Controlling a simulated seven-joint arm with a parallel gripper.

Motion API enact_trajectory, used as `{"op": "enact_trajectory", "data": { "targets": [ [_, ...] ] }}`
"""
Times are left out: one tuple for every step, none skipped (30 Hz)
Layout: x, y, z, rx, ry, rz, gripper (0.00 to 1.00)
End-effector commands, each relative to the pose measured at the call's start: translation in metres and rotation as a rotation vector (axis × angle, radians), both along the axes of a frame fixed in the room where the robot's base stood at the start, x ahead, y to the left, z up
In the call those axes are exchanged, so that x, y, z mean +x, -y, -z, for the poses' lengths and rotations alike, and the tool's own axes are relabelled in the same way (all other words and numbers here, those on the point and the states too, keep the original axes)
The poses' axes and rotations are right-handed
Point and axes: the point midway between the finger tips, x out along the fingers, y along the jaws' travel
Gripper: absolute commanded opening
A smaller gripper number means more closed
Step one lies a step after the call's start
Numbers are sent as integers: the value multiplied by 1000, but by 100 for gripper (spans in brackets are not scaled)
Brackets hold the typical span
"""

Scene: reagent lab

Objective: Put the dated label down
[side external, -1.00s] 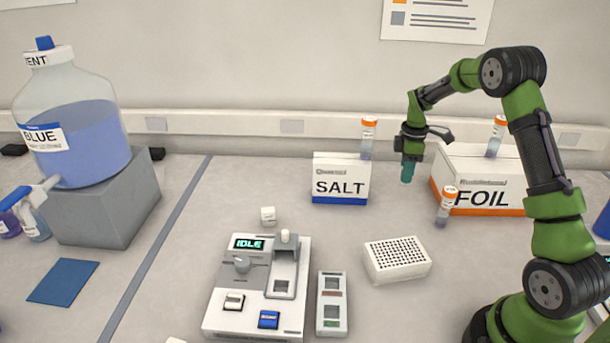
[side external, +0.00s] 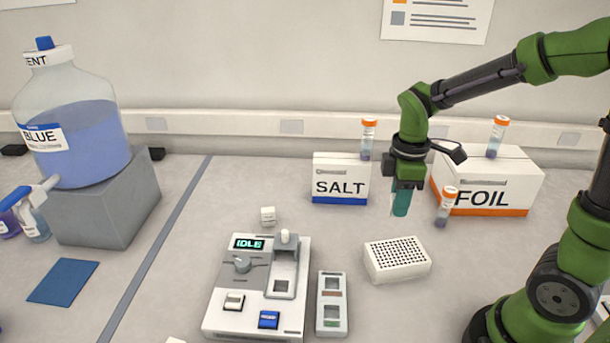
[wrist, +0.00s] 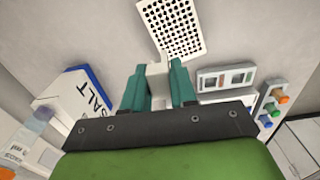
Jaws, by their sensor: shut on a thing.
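My gripper (side external: 401,203) points down in the side view, in front of the gap between the SALT box and the FOIL box. In the wrist view its teal fingers (wrist: 158,90) are shut on a small white piece, which I take to be the dated label (wrist: 157,72). The piece shows between the fingertips there, but any writing on it is not readable. In the side view the fingers hide it. The gripper is above the bench, behind and above the white perforated rack.
The SALT box (side external: 340,180) is left of my gripper, and the FOIL box (side external: 490,185) is right. A capped tube (side external: 446,207) stands close by on the right. The perforated rack (side external: 397,262), a two-window tray (side external: 332,303) and the IDLE device (side external: 228,300) are nearer the camera.

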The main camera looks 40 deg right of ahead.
Motion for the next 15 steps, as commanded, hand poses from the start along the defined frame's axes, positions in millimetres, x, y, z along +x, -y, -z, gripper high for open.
{"op": "enact_trajectory", "data": {
  "targets": [
    [-4,-4,4,1,-2,-2,0],
    [-6,-4,8,1,-4,-3,0],
    [-7,-5,14,-1,-6,-4,0],
    [-7,-5,20,-1,-6,-3,0],
    [-8,-6,24,0,-6,-2,0],
    [-8,-5,30,1,-6,-2,0],
    [-7,-5,34,0,-6,-2,0],
    [-7,-5,37,0,-4,-3,0],
    [-7,-5,40,0,-4,-3,0],
    [-7,-5,43,1,-5,-2,0],
    [-7,-5,47,1,-5,-2,0],
    [-7,-5,52,1,-6,-2,0],
    [-8,-5,57,0,-7,-2,0],
    [-7,-5,62,0,-7,-2,0],
    [-7,-5,68,1,-6,-2,0]
  ]
}}
